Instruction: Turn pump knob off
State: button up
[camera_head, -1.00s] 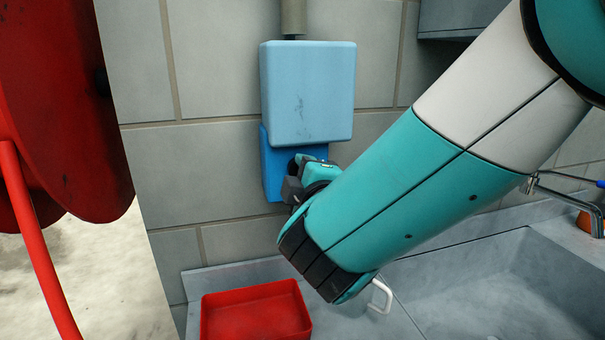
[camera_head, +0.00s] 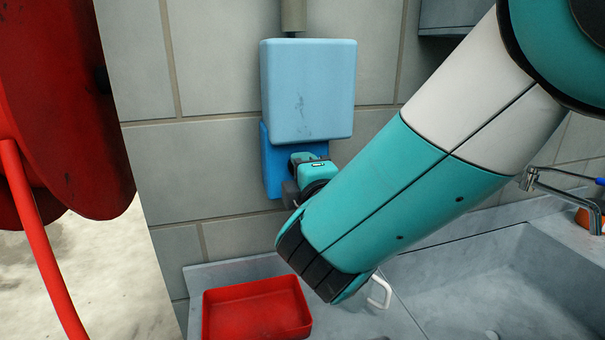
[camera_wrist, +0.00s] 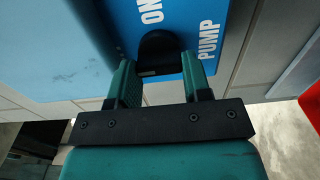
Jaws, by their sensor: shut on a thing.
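The pump panel is a blue plate (camera_head: 271,165) on the tiled wall, below a light blue box (camera_head: 307,92). In the wrist view the plate (camera_wrist: 222,12) carries the words "ON" and "PUMP". The black pump knob (camera_wrist: 158,50) sits on it between the two teal fingers of my gripper (camera_wrist: 160,82), which is shut on the knob. In the head view my gripper (camera_head: 305,180) is at the plate's lower right, and the knob is hidden behind it. The knob's far end and any "OFF" mark are out of sight.
A red tray (camera_head: 257,312) stands on the grey counter below the panel. A sink basin (camera_head: 490,285) with a metal tap (camera_head: 545,185) is at the right. A large red object (camera_head: 60,110) with a red tube is at the left.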

jog(key=o, duration=0.9)
jog(key=shift+b+v, duration=4.9)
jog(key=shift+v, duration=3.9)
